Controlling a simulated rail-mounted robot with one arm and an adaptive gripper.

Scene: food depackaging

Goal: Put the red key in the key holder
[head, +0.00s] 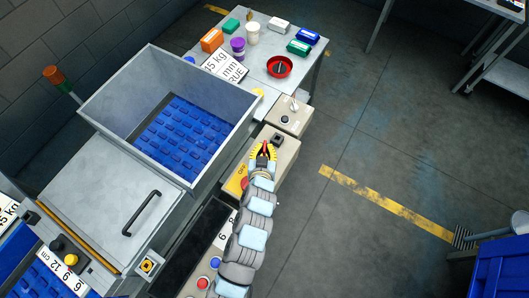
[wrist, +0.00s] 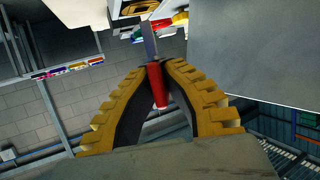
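My gripper (head: 263,152) is over the beige control box (head: 283,163) beside the metal machine in the head view. In the wrist view my gripper (wrist: 158,68) has its yellow, toothed fingers closed around the red key (wrist: 157,86). The key has a red cylindrical handle and a thin grey shaft (wrist: 149,42) that points away from the palm. The red also shows between the fingers in the head view. A small black fitting (head: 277,139) sits on the box just past the fingertips. I cannot tell which part is the key holder.
A smaller grey box (head: 290,116) with a knob stands just beyond. A table (head: 262,90) behind holds a red bowl (head: 279,67), cups and small coloured boxes. The open-topped metal bin (head: 101,102) rises close on the left.

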